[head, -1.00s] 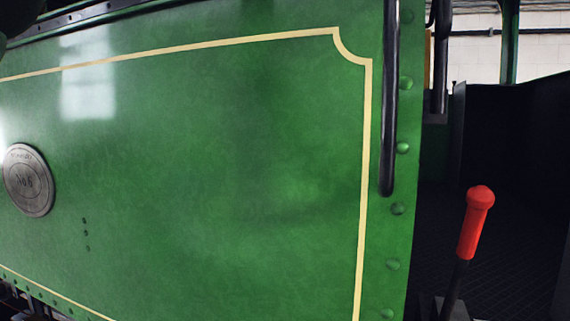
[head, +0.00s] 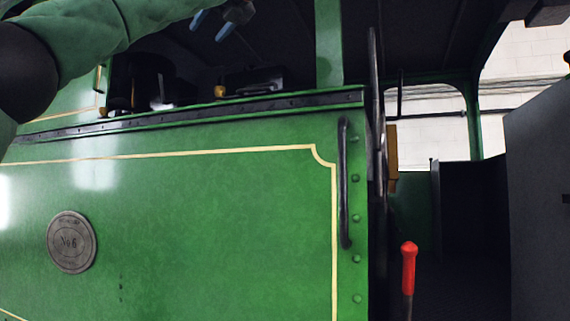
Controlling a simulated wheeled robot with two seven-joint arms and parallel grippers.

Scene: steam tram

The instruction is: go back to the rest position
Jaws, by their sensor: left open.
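My left gripper (head: 213,22) shows at the top of the head view, left of centre. Its two blue-tipped fingers are apart, with nothing seen between them. It is in front of the dark cab opening, above the top edge of the green side panel (head: 200,220). My left arm comes in from the upper left corner. My right gripper is out of view.
A round "No 6" plate (head: 72,242) is on the panel. A black handrail (head: 345,185) runs down the panel's right edge. A red-handled lever (head: 408,268) stands right of it by a dark doorway. A dark grey panel (head: 540,190) stands at far right.

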